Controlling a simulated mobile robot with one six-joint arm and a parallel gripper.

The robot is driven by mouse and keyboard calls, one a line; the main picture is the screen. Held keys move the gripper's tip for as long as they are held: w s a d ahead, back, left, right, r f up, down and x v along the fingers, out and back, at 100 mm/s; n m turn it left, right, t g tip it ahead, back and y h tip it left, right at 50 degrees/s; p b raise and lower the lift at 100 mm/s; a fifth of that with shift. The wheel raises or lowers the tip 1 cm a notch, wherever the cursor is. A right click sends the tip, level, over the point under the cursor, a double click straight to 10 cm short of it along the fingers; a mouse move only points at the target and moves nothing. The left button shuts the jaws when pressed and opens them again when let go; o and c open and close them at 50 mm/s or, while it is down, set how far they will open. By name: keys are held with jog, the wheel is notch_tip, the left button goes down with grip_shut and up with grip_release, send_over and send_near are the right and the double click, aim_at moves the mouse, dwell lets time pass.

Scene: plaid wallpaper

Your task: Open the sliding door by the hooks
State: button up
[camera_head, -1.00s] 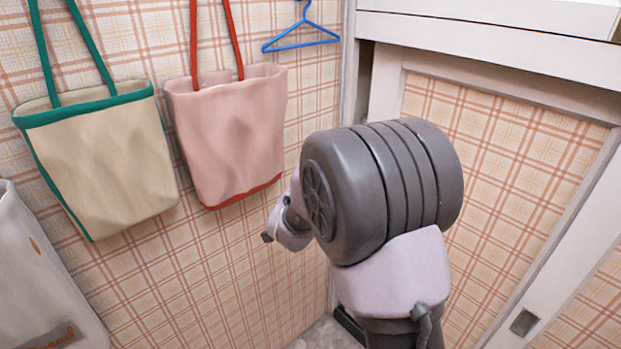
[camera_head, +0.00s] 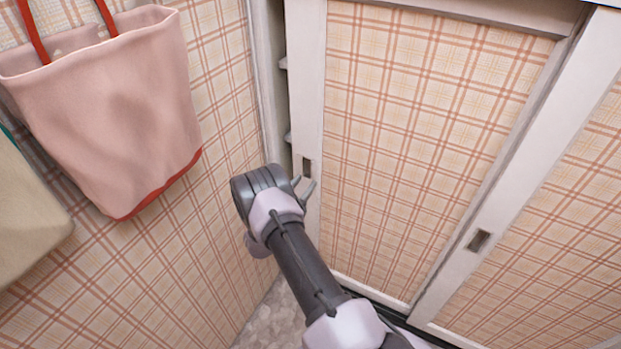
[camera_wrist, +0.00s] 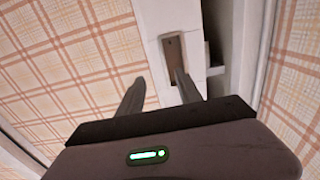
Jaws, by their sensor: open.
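The sliding door (camera_head: 420,120) has plaid panelling in a white frame and stands slightly open at its left edge. A narrow recessed brown pull (camera_head: 306,167) is set in that edge; it also shows in the wrist view (camera_wrist: 174,47). My gripper (camera_head: 304,187) is at this pull, with its fingers apart and nothing between them. In the wrist view my gripper (camera_wrist: 160,90) has its right finger overlapping the lower end of the pull; I cannot tell whether it touches or sits in it. The left finger is over the door's panel side.
A second plaid door (camera_head: 545,250) with its own recessed pull (camera_head: 479,240) stands to the right. A narrow gap (camera_head: 283,100) with shelf edges lies left of the sliding door. A pink bag (camera_head: 120,110) and a beige bag (camera_head: 25,220) hang on the left wall.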

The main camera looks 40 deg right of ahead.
aim_at(314, 171)
jog(key=b+x, duration=0.1)
jog(key=x, duration=0.4)
jog(key=shift+w+d, duration=0.2)
jog(key=shift+d, duration=0.1)
jog(key=shift+c, duration=0.4)
grip_shut()
jog(key=shift+f, duration=0.1)
dwell(0.5)
